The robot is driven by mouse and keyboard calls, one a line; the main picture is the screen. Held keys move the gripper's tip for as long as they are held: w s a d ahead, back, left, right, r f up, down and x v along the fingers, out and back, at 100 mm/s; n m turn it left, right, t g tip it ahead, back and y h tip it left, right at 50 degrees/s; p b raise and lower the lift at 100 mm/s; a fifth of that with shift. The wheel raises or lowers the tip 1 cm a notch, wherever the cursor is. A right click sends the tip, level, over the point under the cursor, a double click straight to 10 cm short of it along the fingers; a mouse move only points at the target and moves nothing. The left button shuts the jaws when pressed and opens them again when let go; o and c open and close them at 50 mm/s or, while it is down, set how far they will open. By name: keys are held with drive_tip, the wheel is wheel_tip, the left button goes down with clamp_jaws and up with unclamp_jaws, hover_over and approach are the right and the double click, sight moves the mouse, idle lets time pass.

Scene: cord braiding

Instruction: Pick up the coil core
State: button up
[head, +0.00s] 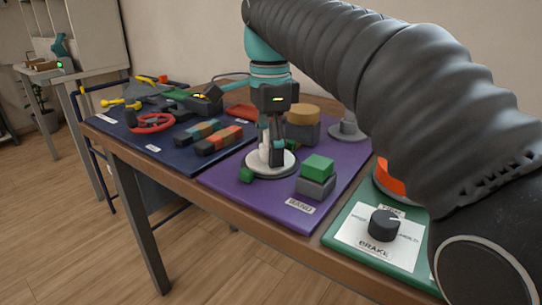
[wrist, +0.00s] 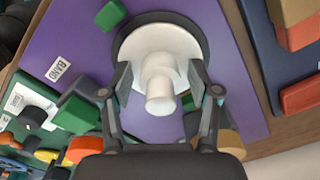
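The coil core looks to be the white stepped round piece (wrist: 160,62) standing on a dark round base (wrist: 203,32) on the purple mat. In the head view the white piece (head: 254,158) is partly hidden behind my gripper (head: 271,158), which points down over it. In the wrist view my gripper's fingers (wrist: 160,84) stand on either side of the white piece, one left and one right. The fingers are apart, with a narrow gap showing at the left; contact at the right cannot be told. The core still sits on its base.
A green block on a grey block (head: 317,176) stands close to the right, and a small green block (head: 246,175) lies to the left. A tan-topped dark block (head: 303,124) is behind. A green brake panel (head: 395,262) is at front right.

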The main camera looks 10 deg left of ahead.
drive_tip(key=c, duration=0.7)
drive_tip(key=shift+r, duration=0.55)
drive_tip(key=r, duration=0.2)
drive_tip(key=d+r+p, duration=0.1)
drive_tip(key=r, duration=0.1)
drive_tip(key=shift+p, duration=0.3)
drive_tip(key=d+r, duration=0.2)
drive_tip(key=d, duration=0.1)
drive_tip(key=d+r+p, duration=0.1)
drive_tip(key=d+r, duration=0.1)
drive_tip(key=d, duration=0.2)
drive_tip(key=d+r, duration=0.2)
drive_tip(key=d, duration=0.1)
drive_tip(key=shift+w+d, duration=0.15)
drive_tip(key=shift+d, duration=0.2)
